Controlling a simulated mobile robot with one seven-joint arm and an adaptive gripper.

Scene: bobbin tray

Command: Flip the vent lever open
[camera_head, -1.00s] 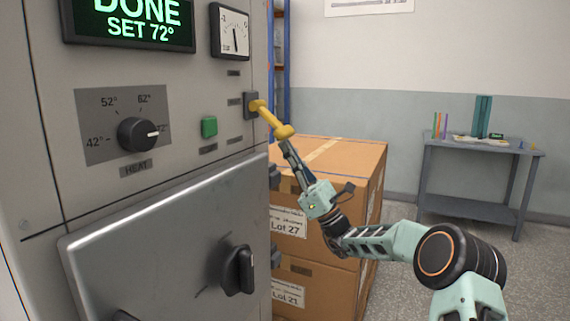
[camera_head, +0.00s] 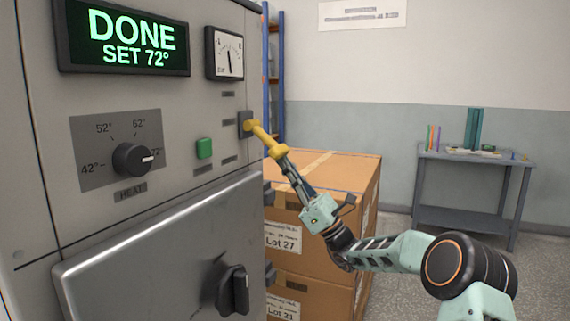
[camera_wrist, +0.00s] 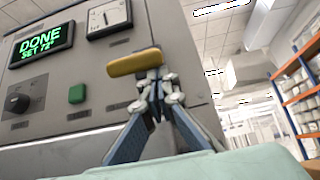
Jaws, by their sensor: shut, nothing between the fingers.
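The yellow vent lever (camera_head: 263,138) sticks out from a dark mount at the right edge of the machine's front, tilted downward to its knobbed end. It also shows in the wrist view (camera_wrist: 134,63), just beyond the fingertips. My gripper (camera_head: 283,160) is shut and empty, with its tips at the underside of the knob, touching or very close to it; I cannot tell which. In the wrist view, my gripper (camera_wrist: 152,82) shows its fingers together below the lever. The machine's display (camera_head: 125,40) reads DONE, SET 72°.
A heat knob (camera_head: 133,159), a green button (camera_head: 204,148) and a gauge (camera_head: 224,53) sit on the machine front. The oven door handle (camera_head: 233,290) juts out below. Stacked cardboard boxes (camera_head: 335,185) stand behind my arm. A grey table (camera_head: 470,165) stands farther right.

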